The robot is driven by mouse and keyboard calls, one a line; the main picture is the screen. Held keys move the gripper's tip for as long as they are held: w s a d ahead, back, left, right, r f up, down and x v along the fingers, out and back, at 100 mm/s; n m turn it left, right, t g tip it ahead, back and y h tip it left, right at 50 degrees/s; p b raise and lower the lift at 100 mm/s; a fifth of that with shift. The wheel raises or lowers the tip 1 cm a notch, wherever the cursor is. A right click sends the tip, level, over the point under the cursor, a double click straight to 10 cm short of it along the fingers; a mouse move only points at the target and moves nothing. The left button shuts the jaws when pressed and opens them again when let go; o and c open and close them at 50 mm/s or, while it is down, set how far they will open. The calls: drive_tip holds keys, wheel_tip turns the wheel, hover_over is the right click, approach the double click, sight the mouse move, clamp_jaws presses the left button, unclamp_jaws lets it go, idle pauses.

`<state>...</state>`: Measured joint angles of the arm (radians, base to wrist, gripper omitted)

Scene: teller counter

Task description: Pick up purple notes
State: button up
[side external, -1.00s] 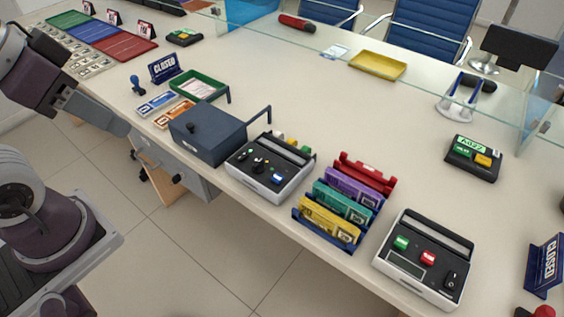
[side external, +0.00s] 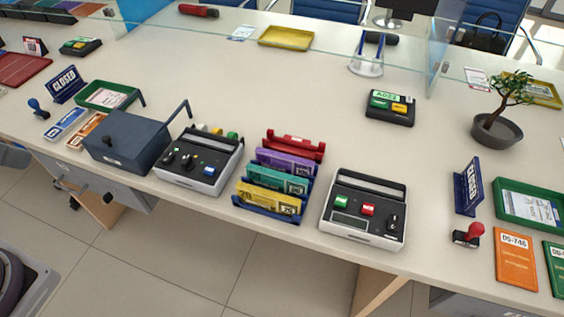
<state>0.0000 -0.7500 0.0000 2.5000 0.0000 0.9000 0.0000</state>
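The purple notes (side external: 286,163) stand in a rack on the counter, between the red holder (side external: 294,145) behind and the teal notes (side external: 278,179) in front. The yellow notes (side external: 270,199) stand in the frontmost slot, above the rack's blue front edge (side external: 265,214). The lower part of the purple notes is hidden by the teal ones. My gripper is out of view; only small parts of my arm and base show at the left edge.
A machine with knobs (side external: 198,161) stands left of the rack, and a machine with green and red buttons (side external: 365,208) stands right of it. A dark blue box (side external: 128,141) is farther left.

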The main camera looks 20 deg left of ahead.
idle(0.4)
drive_tip(key=shift+o, duration=0.9)
drive_tip(key=m+g+h, duration=0.4)
drive_tip(key=m+g, duration=0.1)
drive_tip(key=m, duration=1)
hover_over(284, 156)
drive_tip(key=s+a, duration=0.3)
drive_tip(key=a, duration=0.3)
wheel_tip(284, 156, down, 15)
drive_tip(key=w+d+f+m, duration=0.1)
drive_tip(key=d+f, duration=0.1)
drive_tip(key=f, duration=0.3)
drive_tip(key=w+d+f+m, duration=0.1)
drive_tip(key=d+f, duration=0.1)
drive_tip(key=f, duration=0.4)
drive_tip(key=w+d+f+m, duration=0.1)
drive_tip(key=d+f, duration=0.1)
drive_tip(key=f, duration=0.3)
drive_tip(key=shift+f+g, duration=0.2)
drive_tip(key=shift+g, duration=0.1)
clamp_jaws()
